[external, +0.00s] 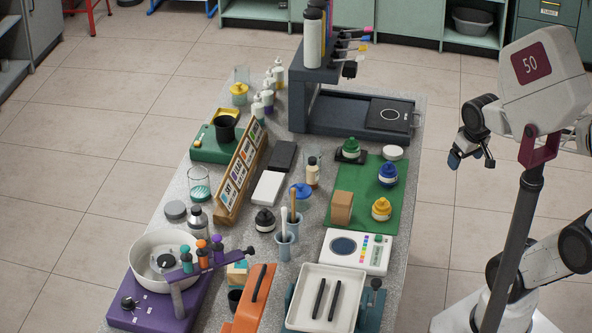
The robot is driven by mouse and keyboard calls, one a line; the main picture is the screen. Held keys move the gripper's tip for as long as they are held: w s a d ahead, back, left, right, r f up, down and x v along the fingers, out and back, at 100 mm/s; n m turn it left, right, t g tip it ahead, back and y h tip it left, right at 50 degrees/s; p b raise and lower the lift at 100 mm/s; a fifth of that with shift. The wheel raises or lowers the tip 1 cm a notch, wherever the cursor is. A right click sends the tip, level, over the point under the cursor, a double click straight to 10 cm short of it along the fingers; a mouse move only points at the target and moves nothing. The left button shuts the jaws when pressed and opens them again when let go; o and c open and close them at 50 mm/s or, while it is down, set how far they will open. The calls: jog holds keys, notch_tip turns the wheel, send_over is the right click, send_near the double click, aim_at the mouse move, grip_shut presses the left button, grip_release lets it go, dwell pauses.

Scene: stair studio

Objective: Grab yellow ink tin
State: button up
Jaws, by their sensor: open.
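A small tin with yellow on its top and sides (381,209) stands upright on the green mat (368,171), near its right edge. A second pot with a yellow lid (239,93) stands at the far left of the table; I cannot tell from labels which is the ink tin. My gripper (471,159) is open and empty. It appears in the air to the right of the table, up and right of the mat, apart from both yellow-topped containers.
A blue-topped tin (388,174), a green-topped tin (350,148) and a wooden block (341,207) stand around the mat. A white device (357,251) and a white tray (308,312) are in front. A dark press (330,105) rises behind.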

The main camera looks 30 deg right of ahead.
jog(key=shift+o, duration=0.3)
jog(key=shift+f, duration=0.1)
jog(key=m+g+y, duration=0.2)
jog(key=m+y, duration=1.2)
jog(key=m, duration=0.5)
send_near(382, 209)
jog(key=shift+w+a+f, duration=0.2)
jog(key=shift+w+f, duration=0.8)
jog(key=shift+f, duration=0.2)
jog(key=shift+a, duration=0.1)
jog(key=shift+x, duration=1.2)
jog(key=shift+a+f, duration=0.1)
jog(key=shift+f, duration=0.05)
jog(key=shift+x, duration=2.45)
